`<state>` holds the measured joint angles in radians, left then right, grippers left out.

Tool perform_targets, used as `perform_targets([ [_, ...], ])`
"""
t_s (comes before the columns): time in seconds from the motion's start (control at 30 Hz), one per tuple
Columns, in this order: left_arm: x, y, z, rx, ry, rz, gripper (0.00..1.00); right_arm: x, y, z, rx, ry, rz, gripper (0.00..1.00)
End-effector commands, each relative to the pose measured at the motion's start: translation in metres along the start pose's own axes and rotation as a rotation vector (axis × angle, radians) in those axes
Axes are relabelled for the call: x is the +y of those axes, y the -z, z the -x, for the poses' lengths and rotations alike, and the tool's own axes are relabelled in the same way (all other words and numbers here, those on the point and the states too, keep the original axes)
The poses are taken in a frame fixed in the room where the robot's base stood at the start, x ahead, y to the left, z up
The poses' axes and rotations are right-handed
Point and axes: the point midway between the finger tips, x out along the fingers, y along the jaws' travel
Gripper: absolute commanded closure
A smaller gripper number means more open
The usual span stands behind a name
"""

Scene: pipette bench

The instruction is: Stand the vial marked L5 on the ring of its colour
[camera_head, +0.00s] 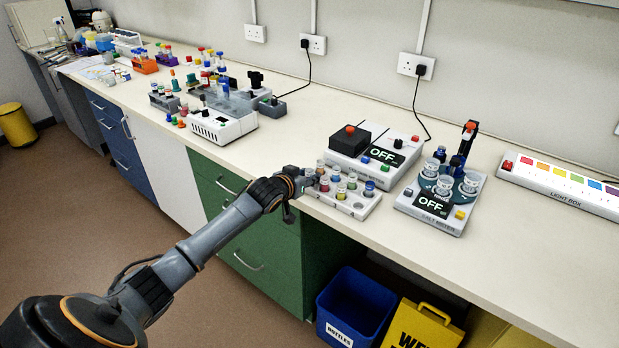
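A pale rack (350,207) near the front edge of the bench holds several small vials (341,190) with coloured parts, among them red, yellow, green and blue. The markings are too small to read, so I cannot tell which vial is L5. My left gripper (309,181) is at the rack's left end, close beside the leftmost vials. Its fingers are small and partly hidden, so I cannot tell whether they are open or touch a vial. I cannot make out any coloured rings. My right gripper is not in view.
Behind the rack stands a device with a black block (349,141) and an OFF display. Right of it is a mixer (427,212) holding clear cups. A light box (560,187) with coloured squares lies farther right. Bare bench separates the rack from the white instrument (222,127) at left.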

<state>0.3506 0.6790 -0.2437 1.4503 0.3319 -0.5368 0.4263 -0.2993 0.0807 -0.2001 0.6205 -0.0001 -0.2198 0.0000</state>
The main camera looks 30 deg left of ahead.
Motion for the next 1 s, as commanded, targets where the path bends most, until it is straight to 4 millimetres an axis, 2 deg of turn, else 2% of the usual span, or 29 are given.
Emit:
perform_targets([
  [0.23, 0.0, 0.0, -0.001, 0.001, 0.0, 0.0, 0.68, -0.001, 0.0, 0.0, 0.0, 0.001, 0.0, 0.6],
  [0.4, 0.0, 0.0, -0.001, 0.001, 0.0, 0.0, 0.99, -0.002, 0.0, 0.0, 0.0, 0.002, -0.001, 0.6],
  [0.77, 0.0, 0.002, 0.0, 0.002, 0.0, 0.0, 1.0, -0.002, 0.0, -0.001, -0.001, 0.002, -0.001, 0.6],
  [1.0, 0.0, 0.024, 0.008, 0.006, 0.0, -0.001, 1.0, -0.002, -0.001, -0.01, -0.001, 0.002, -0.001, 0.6],
])
